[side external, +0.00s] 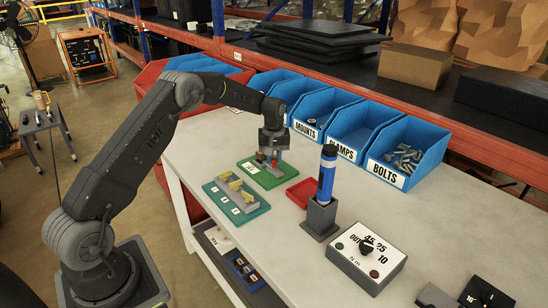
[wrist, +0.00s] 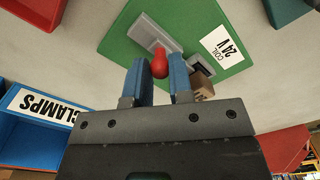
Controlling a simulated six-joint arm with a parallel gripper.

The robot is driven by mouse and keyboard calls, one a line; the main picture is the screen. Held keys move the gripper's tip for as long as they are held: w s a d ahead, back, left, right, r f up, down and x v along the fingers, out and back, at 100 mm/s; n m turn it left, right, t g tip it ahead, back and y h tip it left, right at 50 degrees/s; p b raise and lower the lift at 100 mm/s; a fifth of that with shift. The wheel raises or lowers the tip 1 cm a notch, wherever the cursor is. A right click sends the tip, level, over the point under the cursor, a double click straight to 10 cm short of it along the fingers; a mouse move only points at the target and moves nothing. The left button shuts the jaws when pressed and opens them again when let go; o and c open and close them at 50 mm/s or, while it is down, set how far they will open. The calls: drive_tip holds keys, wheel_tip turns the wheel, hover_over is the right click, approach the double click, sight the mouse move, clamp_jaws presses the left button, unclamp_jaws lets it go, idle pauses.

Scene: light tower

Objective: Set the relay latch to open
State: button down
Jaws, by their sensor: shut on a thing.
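The relay latch sits on a green plate (side external: 247,166) on the white table. The plate also fills the upper middle of the wrist view (wrist: 118,45), with a white "COIL 24 V" label (wrist: 222,43) and a light grey block (wrist: 155,33). The latch's red knob (wrist: 159,63) is between the blue fingertips of my gripper (wrist: 159,75). My gripper (side external: 271,155) points down over the plate in the side external view and is shut on the red knob. The knob's lower part and the latch position cannot be made out.
A teal board (side external: 215,190) with yellow-topped parts lies in front of the green plate. Blue bins (side external: 408,150) line the back.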

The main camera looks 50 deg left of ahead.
drive_tip(key=shift+d, duration=1.35)
drive_tip(key=c, duration=1)
unclamp_jaws()
wheel_tip(320, 180, up, 14)
drive_tip(key=shift+f, duration=0.1)
